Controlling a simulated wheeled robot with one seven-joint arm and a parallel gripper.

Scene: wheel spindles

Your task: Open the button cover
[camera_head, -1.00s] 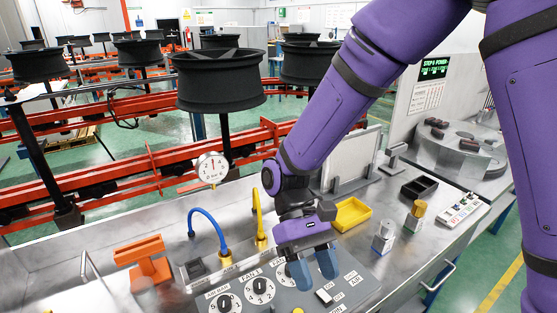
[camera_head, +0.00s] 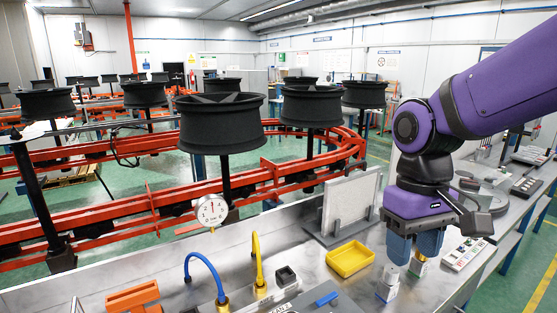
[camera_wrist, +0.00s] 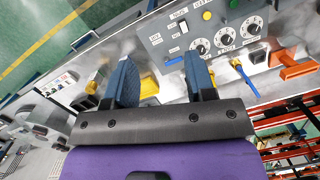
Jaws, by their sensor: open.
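My gripper (camera_head: 415,246) is open and empty, with its blue fingers pointing down at the right of the bench. It hangs over or near two small metal blocks, one with a pale round top (camera_head: 388,284) and one with a yellow top (camera_head: 418,266). The fingers partly hide the yellow-topped one. In the wrist view, my open fingers (camera_wrist: 162,88) have a gap between them. A dark block with a yellow part (camera_wrist: 93,82) shows left of them. I cannot tell which part is the button cover, or whether it is open.
A yellow tray (camera_head: 350,259) and an upright grey plate (camera_head: 350,206) stand left of my gripper. A button strip (camera_head: 466,254) lies to its right. A control panel with dials (camera_wrist: 210,35) fills the wrist view's upper right. Blue (camera_head: 207,273) and yellow (camera_head: 257,262) hoses rise from the bench.

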